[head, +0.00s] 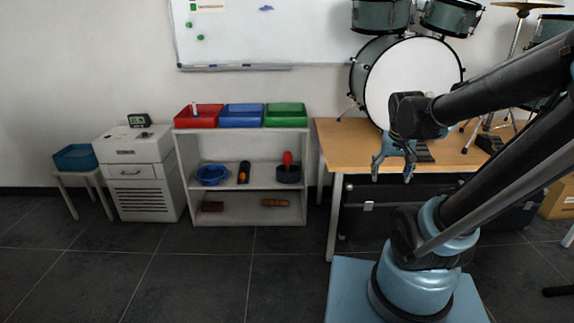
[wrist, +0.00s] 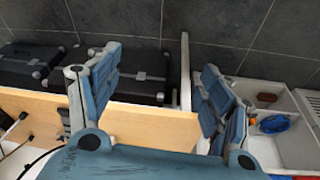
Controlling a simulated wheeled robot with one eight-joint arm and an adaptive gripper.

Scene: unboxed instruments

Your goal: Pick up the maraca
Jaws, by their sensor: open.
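A red rounded head (head: 287,158), which looks like the maraca, stands up from a dark round holder (head: 288,175) on the middle shelf of the white shelf unit (head: 248,214). It is small here, and its lower part is hidden. I cannot make it out in the wrist view. My gripper (head: 393,172) is to the right of the shelf unit, at the front of the wooden table, pointing down. In the wrist view my gripper (wrist: 160,82) has its fingers wide apart with nothing between them.
The wooden table (head: 350,138) stands beside the shelf unit, with black cases (head: 375,205) under it. A blue bowl (head: 212,175) and an orange-black item (head: 244,172) share the middle shelf. Red (head: 200,121), blue (head: 243,118) and green (head: 285,118) trays top the unit. Floor before it is clear.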

